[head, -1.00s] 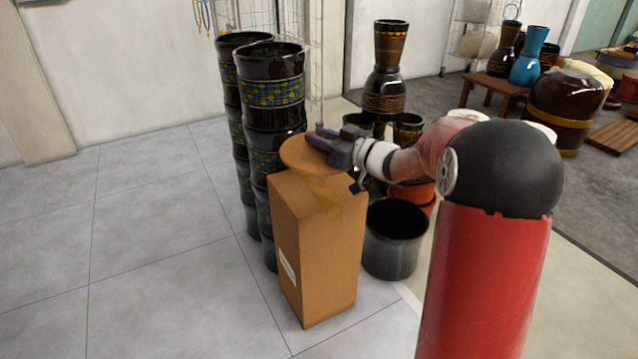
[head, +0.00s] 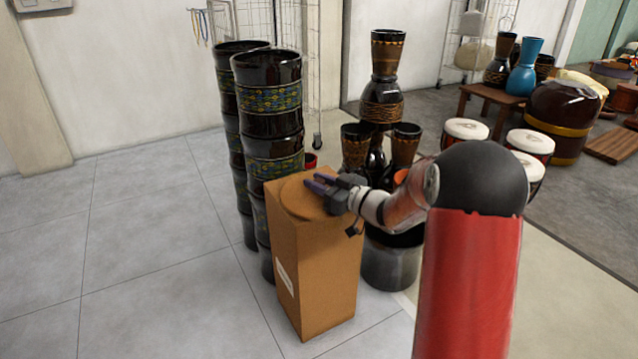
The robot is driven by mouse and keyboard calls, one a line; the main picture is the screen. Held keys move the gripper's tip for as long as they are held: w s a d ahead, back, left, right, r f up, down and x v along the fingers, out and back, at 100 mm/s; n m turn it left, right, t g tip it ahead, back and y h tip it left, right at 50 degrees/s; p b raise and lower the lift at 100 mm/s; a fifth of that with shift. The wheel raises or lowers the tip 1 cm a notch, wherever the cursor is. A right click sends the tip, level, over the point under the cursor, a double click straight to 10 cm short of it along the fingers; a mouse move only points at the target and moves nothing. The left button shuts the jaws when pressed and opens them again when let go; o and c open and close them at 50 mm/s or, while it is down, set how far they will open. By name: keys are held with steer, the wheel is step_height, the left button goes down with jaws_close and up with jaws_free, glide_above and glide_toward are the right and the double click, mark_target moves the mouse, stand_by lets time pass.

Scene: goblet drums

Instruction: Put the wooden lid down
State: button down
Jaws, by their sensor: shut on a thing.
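The wooden lid (head: 298,200) is a flat round brown disc in the head view. It lies at or very close to the top of a tall cardboard box (head: 312,265); a gap under it cannot be made out. My gripper (head: 322,186) reaches in from the right and is shut on the lid's right side. The fingers cover part of the lid's edge there.
Tall stacks of black patterned drums (head: 272,125) stand close behind and left of the box. A black bucket-like drum (head: 390,265) stands to its right. Goblet drums (head: 382,105) are stacked behind my arm. The tiled floor (head: 130,235) at left is clear.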

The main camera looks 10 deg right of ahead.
steer(key=shift+f, duration=0.15)
steer(key=c, duration=1.1)
jaws_free()
steer(key=shift+c, duration=0.2)
